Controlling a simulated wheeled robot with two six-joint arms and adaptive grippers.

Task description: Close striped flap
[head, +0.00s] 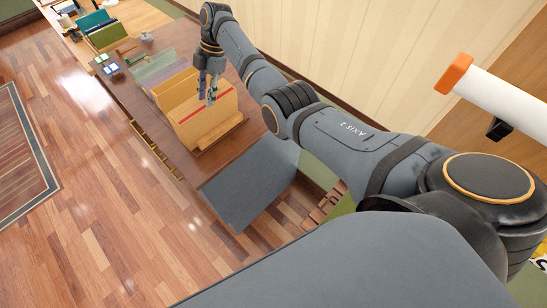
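A tan wooden box-like piece (212,122) stands on the brown desk and has a red stripe along its upper part; this is the only clearly striped panel I can make out as a flap. My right gripper (211,98) points down at the top of this piece, by the red stripe. Its fingers overlap the panel in the picture, so I cannot tell whether they touch it. The fingers are small here, and whether they are open or shut is unclear. My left gripper is not in view.
The brown desk (128,88) runs from upper left to centre. A grey slanted panel (250,183) is at its near end. A greenish-grey flat piece (155,67) lies behind the box. A white tube with an orange end (457,73) is at right. Wood floor is open at left.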

